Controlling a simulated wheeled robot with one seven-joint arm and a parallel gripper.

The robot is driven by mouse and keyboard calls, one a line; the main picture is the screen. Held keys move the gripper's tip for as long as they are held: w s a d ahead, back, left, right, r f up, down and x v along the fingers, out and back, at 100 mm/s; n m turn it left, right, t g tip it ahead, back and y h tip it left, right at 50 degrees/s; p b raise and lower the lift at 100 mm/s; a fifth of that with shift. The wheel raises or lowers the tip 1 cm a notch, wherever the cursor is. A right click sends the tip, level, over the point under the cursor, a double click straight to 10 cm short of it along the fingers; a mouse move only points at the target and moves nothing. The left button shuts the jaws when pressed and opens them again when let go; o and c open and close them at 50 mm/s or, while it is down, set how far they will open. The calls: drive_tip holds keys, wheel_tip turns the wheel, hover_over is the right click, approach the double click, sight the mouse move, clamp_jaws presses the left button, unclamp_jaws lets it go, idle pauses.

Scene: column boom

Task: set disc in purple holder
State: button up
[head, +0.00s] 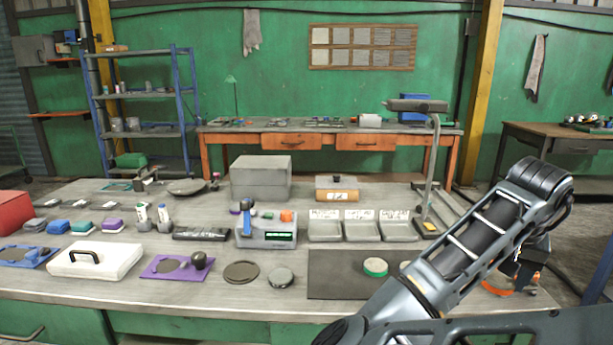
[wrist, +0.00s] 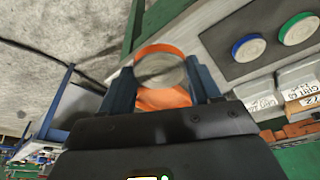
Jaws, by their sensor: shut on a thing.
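My gripper (head: 508,280) hangs beyond the right end of the dark mat in the head view. In the wrist view its two fingers (wrist: 161,82) are shut on a grey-faced disc with an orange rim (wrist: 160,69). A bit of that orange rim also shows in the head view (head: 496,289). The purple holder (head: 151,273) lies flat on the bench at left of centre, far from my gripper. It is a purple plate with a dark round area and a black knob. The holder is not in the wrist view.
A green-rimmed disc (head: 375,267) and a blue-rimmed disc (wrist: 248,48) lie on the dark mat (head: 335,282). A white case (head: 95,260), round plates (head: 241,271), a grey tool block (head: 268,236) and labelled trays (head: 361,231) crowd the bench. A lamp post (head: 432,170) stands near my arm.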

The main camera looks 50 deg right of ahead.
drive_tip(key=w+a+f+n+t+y, duration=0.1)
drive_tip(key=w+a+f+n, duration=0.4)
drive_tip(key=a, duration=0.8)
drive_tip(key=w+a+f+n+y, duration=0.1)
drive_tip(key=w+a+f+n, duration=0.4)
drive_tip(key=w+a+f, duration=0.7)
drive_tip(key=w+a+f+n+t+y, duration=0.1)
drive_tip(key=w+a+f+n, duration=0.4)
drive_tip(key=a, duration=0.9)
drive_tip(key=w+f, duration=0.3)
drive_tip(key=w, duration=0.2)
drive_tip(key=shift+w+a+f+n+t, duration=0.2)
drive_tip(key=shift+a+n+t, duration=0.1)
drive_tip(key=shift+n, duration=0.1)
drive_tip(key=shift+a, duration=0.1)
